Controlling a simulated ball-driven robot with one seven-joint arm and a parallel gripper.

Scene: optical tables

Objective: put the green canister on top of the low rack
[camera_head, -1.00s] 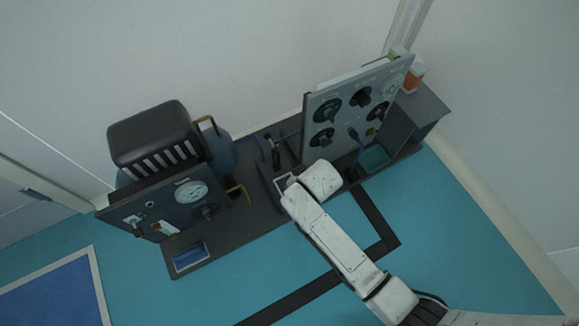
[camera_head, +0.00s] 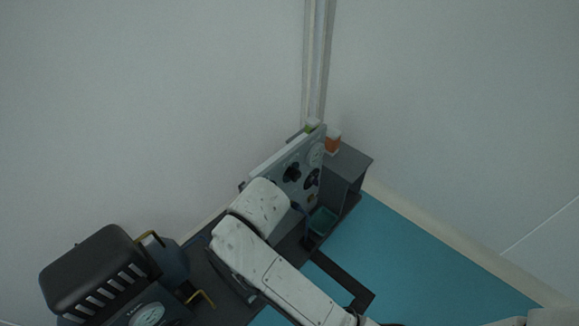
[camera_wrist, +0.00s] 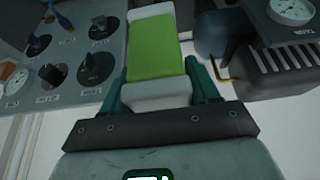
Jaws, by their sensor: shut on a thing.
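The green canister (camera_wrist: 155,62), green with white ends, fills the middle of the wrist view. My gripper (camera_wrist: 158,84) is shut on it, with dark teal fingers on both sides. In the head view my white arm hides the gripper and the held canister. A low grey rack (camera_head: 350,160) with an open front stands at the right end of the dark bench in the head view. An orange and white container (camera_head: 332,143) stands on its top. A small green and white item (camera_head: 312,125) shows beside it, partly hidden by the panel.
An upright grey panel with knobs (camera_head: 291,172) stands directly left of the rack; it also fills the left of the wrist view (camera_wrist: 65,50). A black vented box (camera_head: 98,275) and a gauge (camera_head: 148,314) are at lower left. Open teal floor (camera_head: 400,255) lies right of the bench.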

